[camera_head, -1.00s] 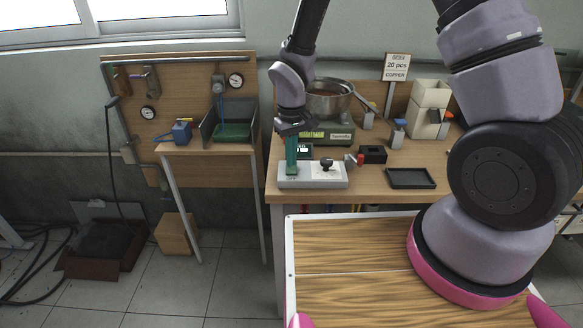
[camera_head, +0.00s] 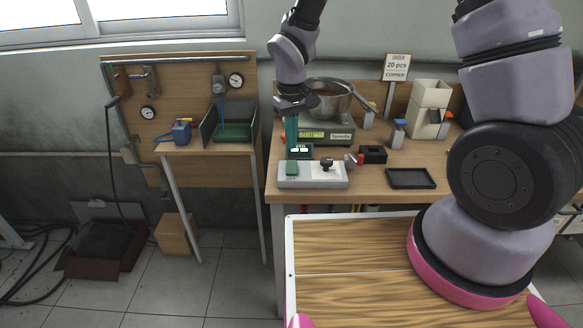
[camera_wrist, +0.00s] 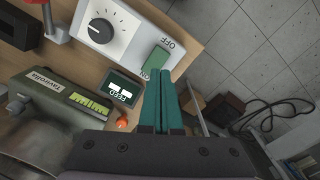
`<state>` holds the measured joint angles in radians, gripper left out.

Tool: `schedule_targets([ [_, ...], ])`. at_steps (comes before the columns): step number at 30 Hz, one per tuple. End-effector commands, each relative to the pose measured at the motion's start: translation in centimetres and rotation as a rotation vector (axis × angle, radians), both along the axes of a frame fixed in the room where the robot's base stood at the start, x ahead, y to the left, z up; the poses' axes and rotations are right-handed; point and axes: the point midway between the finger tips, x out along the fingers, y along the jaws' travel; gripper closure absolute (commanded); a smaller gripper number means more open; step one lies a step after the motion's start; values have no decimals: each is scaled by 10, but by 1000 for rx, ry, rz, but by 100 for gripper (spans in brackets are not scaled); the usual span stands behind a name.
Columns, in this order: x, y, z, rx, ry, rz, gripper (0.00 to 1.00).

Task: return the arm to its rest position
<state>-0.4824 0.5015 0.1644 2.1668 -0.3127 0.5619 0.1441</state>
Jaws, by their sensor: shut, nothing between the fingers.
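My gripper (camera_head: 291,137) is at the left end of the workbench, its teal fingers pointing down. In the wrist view my gripper (camera_wrist: 163,74) shows its two teal fingers side by side, shut with nothing between them. It is just above and behind a light grey control box (camera_head: 312,181) with a green rocker switch (camera_head: 292,168) and a black knob (camera_head: 326,164). In the wrist view the switch (camera_wrist: 158,60) lies just beyond the fingertips, between ON and OFF lettering, and appears apart from them.
A scale (camera_head: 327,132) bearing a metal pan (camera_head: 333,104) stands close to the right of my gripper. A small display (camera_wrist: 118,90) sits beside the fingers. A black tray (camera_head: 411,178) and a black block (camera_head: 373,154) are farther right. A side table with a green tray (camera_head: 232,132) is left.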

Motion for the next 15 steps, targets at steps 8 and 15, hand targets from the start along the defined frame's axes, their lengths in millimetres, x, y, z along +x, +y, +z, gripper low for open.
schedule_targets([
  [8, 12, -24, 45, 25, -53, -82, 100],
  [15, 14, -92, 148, 97, -172, -296, 100],
])
